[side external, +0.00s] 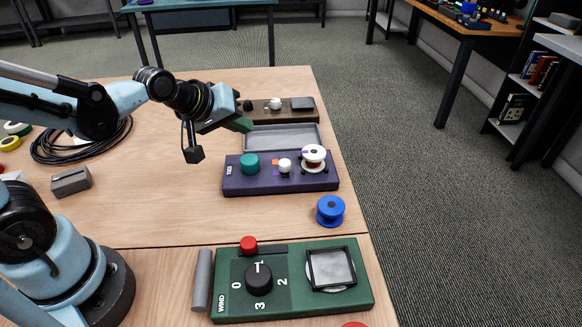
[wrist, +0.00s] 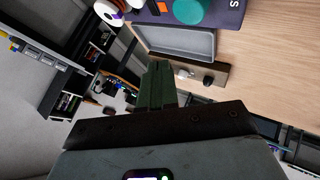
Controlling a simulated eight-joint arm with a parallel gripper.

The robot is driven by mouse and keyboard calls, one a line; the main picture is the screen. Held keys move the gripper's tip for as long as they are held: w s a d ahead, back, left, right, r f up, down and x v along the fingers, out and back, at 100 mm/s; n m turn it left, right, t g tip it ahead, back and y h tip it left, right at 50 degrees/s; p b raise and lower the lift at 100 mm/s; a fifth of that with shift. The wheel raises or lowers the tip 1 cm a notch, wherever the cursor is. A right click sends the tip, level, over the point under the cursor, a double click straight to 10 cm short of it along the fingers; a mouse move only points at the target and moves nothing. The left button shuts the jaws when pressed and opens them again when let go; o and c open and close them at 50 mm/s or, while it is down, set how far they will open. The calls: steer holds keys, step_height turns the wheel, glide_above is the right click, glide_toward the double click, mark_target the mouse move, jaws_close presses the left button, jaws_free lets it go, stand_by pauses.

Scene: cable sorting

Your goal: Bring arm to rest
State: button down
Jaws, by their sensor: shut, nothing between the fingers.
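My gripper (side external: 243,124) is in the side external view, held above the table near the grey tray and the brown board. Its dark green fingers are closed together with nothing between them. In the wrist view the fingers (wrist: 157,84) also show shut, side by side, with the tray beyond them. My arm reaches in from the left and is raised clear of the table (side external: 160,205).
Below the gripper are a grey tray (side external: 282,146), a brown board (side external: 283,117) and a purple board (side external: 235,186) with knobs and a white spool (side external: 314,153). A blue spool (side external: 330,209) and a green WIND panel (side external: 224,288) lie nearer. Black cable (side external: 60,150) coils at left.

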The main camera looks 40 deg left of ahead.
stand_by(0.3)
steer(key=s+r+m+g, duration=0.1)
steer(key=s+m+g, duration=0.1)
steer(key=s+m, duration=0.6)
steer(key=shift+s+r, duration=0.25)
steer(key=shift+s, duration=0.05)
stand_by(1.2)
